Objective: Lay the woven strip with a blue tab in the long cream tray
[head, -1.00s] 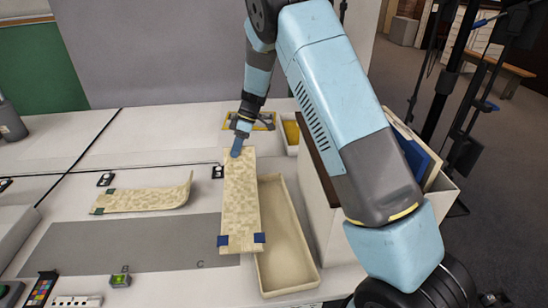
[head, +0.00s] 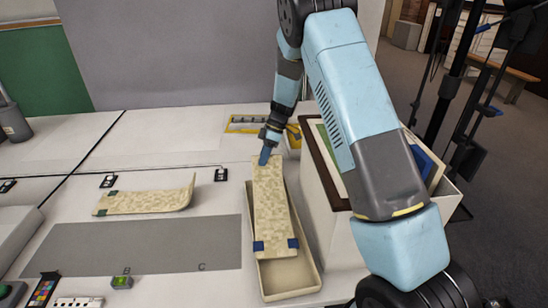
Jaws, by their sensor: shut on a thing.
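The woven strip with blue tabs (head: 271,208) is pale and patterned, with two blue tabs at its near end. My gripper (head: 265,156) is shut on its far end. The strip lies lengthwise over the long cream tray (head: 290,278), whose near end and right wall show around it. The strip hides most of the tray floor, and I cannot tell whether it touches the tray. A second woven strip, with green tabs (head: 145,202), lies to the left with its right end curled up.
A grey mat (head: 140,250) marked B and C lies left of the tray. A white box with folders (head: 335,215) stands close on the tray's right. A yellow-edged tray (head: 250,124) is behind. A colour card (head: 44,289) and a small green-lit device (head: 122,282) lie in front.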

